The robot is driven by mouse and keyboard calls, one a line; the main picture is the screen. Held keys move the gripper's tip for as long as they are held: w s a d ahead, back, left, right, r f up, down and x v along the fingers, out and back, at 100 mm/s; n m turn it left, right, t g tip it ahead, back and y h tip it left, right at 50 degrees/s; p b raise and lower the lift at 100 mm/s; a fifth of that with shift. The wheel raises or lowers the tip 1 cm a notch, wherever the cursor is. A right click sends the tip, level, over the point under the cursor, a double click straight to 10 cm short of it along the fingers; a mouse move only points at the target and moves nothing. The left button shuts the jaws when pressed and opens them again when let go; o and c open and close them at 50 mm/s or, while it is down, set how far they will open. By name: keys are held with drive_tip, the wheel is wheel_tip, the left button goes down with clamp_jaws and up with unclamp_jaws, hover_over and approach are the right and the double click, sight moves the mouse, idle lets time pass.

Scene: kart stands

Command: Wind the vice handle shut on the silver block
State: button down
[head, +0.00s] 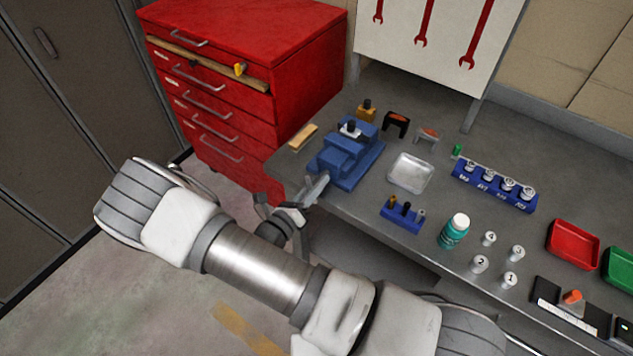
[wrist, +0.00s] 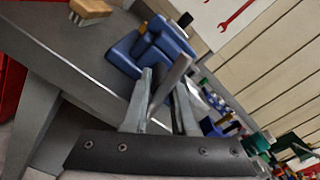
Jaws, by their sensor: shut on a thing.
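The blue vice (head: 345,158) stands at the bench's front left edge. It also shows in the wrist view (wrist: 152,52). A small silver piece with a dark top (head: 350,130) sits at the vice's jaws; it looks like the silver block. I cannot tell whether the jaws touch it. The grey vice handle (wrist: 172,78) is a bar slanting up between my fingers in the wrist view. My gripper (head: 314,190) is shut on this handle at the vice's front, just off the bench edge. My fingers (wrist: 164,102) hide its lower part.
A red drawer cabinet (head: 235,70) stands close to the left, one drawer partly open. A wooden-backed brush (head: 302,137) lies left of the vice. A metal tray (head: 410,173), a small blue holder (head: 402,214) and a teal bottle (head: 455,231) stand to the right.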

drive_tip(key=shift+n, duration=0.5)
drive_tip(key=c, duration=0.8)
unclamp_jaws()
drive_tip(key=shift+o, duration=0.2)
drive_tip(key=b+v, duration=0.2)
drive_tip(key=v, duration=1.5)
drive_tip(key=shift+s, duration=0.2)
drive_tip(key=shift+a, duration=0.15)
